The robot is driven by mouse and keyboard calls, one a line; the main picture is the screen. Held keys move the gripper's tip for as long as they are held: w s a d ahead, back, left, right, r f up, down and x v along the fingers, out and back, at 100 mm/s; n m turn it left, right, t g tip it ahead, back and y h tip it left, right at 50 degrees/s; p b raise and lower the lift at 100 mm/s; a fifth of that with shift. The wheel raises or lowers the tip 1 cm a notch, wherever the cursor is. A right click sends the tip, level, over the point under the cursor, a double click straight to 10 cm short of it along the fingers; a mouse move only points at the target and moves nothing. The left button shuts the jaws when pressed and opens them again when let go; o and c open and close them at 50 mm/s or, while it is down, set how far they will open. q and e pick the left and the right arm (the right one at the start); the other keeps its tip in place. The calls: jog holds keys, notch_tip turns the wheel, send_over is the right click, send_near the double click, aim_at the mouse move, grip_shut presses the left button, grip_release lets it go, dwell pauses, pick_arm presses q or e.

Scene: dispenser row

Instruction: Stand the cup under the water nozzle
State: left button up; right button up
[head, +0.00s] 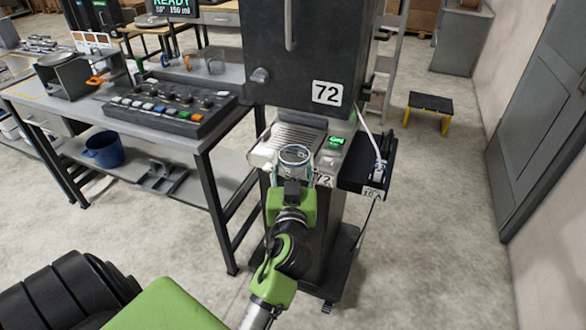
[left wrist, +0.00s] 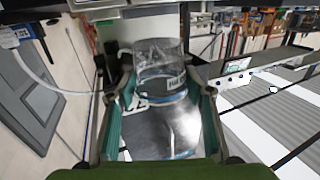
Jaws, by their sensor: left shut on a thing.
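The cup is clear, with a bluish band and a dark printed mark. In the head view the cup (head: 294,155) is at the front edge of the dispenser's ribbed drip tray (head: 290,135). My left gripper (head: 294,172) is shut on it. In the left wrist view the cup (left wrist: 162,85) sits between the two green-lined fingers of my left gripper (left wrist: 160,98). I cannot tell whether the cup touches the tray. The dark dispenser (head: 300,65) is labelled 72. I cannot make out its water nozzle. My right gripper is not in view.
A small green lit display (head: 337,141) is right of the tray. A dark side shelf (head: 365,165) juts out at right. A grey bench (head: 195,130) with a button panel (head: 170,105) stands left. A step stool (head: 429,108) is behind right. Floor at right is clear.

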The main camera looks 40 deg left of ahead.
pick_arm(q)
jog(key=x, duration=0.4)
jog(key=d+x, duration=0.1)
jog(key=x, duration=0.4)
jog(key=w+x, duration=0.1)
jog(key=x, duration=0.4)
jog(key=shift+w+d+f, duration=0.1)
jog(key=shift+d+f, duration=0.2)
jog(key=shift+x, duration=1)
jog(key=shift+w+f+b, duration=0.25)
jog(key=shift+f+b, duration=0.6)
jog(key=shift+f, duration=0.05)
jog(key=shift+d+f+b, duration=0.1)
jog(key=shift+f+b, duration=0.15)
jog(key=shift+b, duration=0.15)
jog(key=shift+f+b, duration=0.6)
jog(key=shift+b, duration=0.15)
jog(key=o, duration=1)
jog(key=shift+c, duration=0.2)
jog(key=shift+s, duration=0.1)
